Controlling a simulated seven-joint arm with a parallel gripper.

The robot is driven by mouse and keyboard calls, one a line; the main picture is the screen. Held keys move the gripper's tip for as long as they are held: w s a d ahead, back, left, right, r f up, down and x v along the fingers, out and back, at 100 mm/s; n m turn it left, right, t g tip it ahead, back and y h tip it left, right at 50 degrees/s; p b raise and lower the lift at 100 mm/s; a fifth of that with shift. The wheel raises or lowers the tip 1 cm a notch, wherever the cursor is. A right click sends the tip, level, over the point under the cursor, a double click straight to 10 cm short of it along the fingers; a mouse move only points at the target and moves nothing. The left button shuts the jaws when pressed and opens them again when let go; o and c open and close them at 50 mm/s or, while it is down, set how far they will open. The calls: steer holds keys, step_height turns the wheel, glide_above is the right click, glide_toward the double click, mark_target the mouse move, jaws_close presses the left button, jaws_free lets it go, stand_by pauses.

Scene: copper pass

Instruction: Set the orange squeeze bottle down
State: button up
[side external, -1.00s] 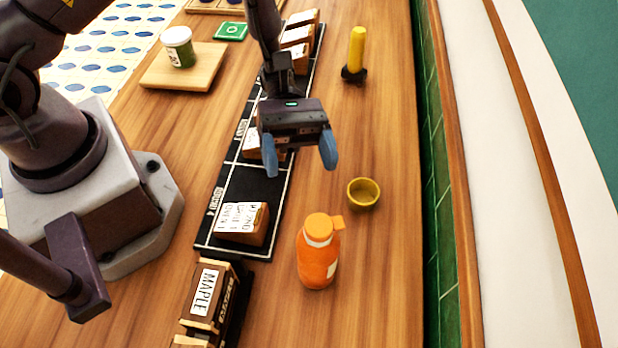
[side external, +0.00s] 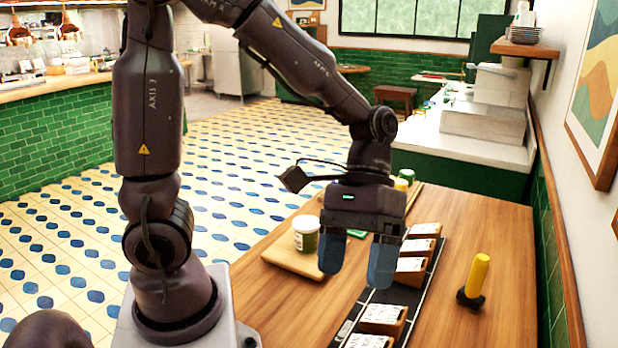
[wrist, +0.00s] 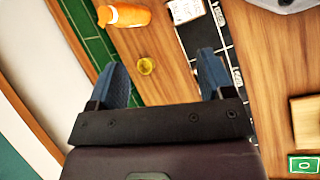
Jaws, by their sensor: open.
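The orange squeeze bottle (wrist: 128,16) shows at the top left of the wrist view, on the wooden table. Its cap end points left there, and I cannot tell from this angle alone whether it stands upright.
Labelled wooden blocks (side external: 412,268) stand on a black mat (side external: 340,333). Green tiled wall (wrist: 88,30) borders the table.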

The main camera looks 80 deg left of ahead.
steer(key=s+a+r+m+t+y, duration=0.3)
steer(key=a+r+m+t+y, duration=0.1)
steer(key=a+r+t, duration=0.4)
steer(key=shift+s+a+r+m+t+y, duration=0.2)
steer(key=shift+s+a+m+t+y, duration=0.15)
steer(key=shift+t+y, duration=0.4)
